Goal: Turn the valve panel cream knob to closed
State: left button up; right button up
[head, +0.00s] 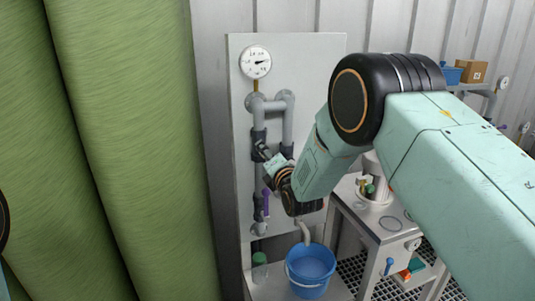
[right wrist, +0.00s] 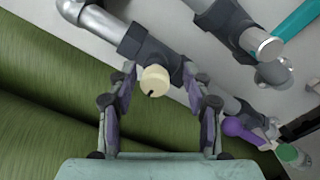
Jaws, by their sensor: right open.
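The cream knob (right wrist: 155,79) is a small round cap on a dark fitting of the grey pipework, seen in the right wrist view. A short dark mark shows on its lower edge. My right gripper (right wrist: 162,77) is open, with one purple-padded finger on each side of the knob in the picture. A gap shows on both sides, wider on the right; I cannot tell whether the fingertips reach its depth. In the head view my right gripper (head: 262,152) is at the pipes on the pale valve panel (head: 320,60), and the knob is hidden. My left gripper is not in view.
A purple handle (head: 265,200) is lower on the pipe, close to my right gripper. A round gauge (head: 255,62) is at the panel's top. A blue bucket (head: 311,268) and a green-capped bottle (head: 260,270) stand below. Large green cylinders (head: 130,130) fill the left.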

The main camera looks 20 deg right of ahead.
jog(key=shift+w+a, duration=0.2)
jog(key=shift+a, duration=0.05)
jog(key=shift+s+a+r, duration=0.1)
jog(key=shift+a+r, duration=0.1)
jog(key=shift+a, duration=0.05)
jog(key=shift+d, duration=0.3)
jog(key=shift+c, duration=0.2)
jog(key=shift+d, duration=0.15)
jog(key=shift+c, duration=0.9)
jog(key=shift+f, duration=0.15)
jog(key=shift+c, duration=1.3)
jog(key=shift+a, duration=0.35)
jog(key=c, duration=0.3)
jog(key=shift+d, duration=0.15)
grip_shut()
